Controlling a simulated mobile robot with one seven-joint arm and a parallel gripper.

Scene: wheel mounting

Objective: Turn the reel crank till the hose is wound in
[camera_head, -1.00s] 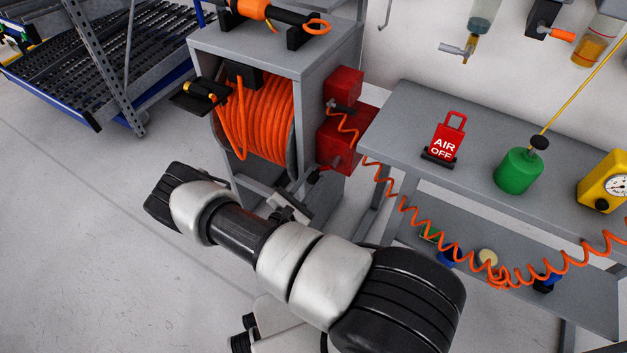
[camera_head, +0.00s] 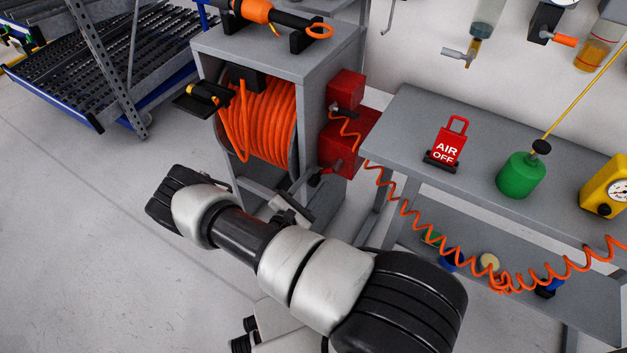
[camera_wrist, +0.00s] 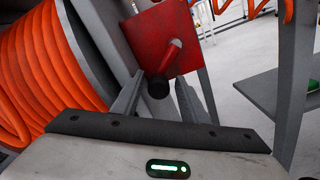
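The orange hose (camera_head: 265,120) is wound in thick coils on the reel inside a grey cabinet frame. A hose end with a yellow and black fitting (camera_head: 205,93) rests at the frame's left side. The crank shows in the wrist view as a red arm (camera_wrist: 172,58) with a black knob (camera_wrist: 158,88), in front of a red box. My gripper (camera_wrist: 160,92) is open, its two grey fingers on either side of the knob with gaps visible. In the head view my gripper (camera_head: 290,208) is partly hidden behind my wrist, just below the knob (camera_head: 316,179).
A grey bench (camera_head: 405,120) stands to the right with a red "AIR OFF" tag (camera_head: 449,142), a green can (camera_head: 521,175) and a yellow gauge (camera_head: 605,190). A coiled orange air line (camera_head: 400,205) hangs before it. A rack (camera_head: 100,60) stands at left; the left floor is clear.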

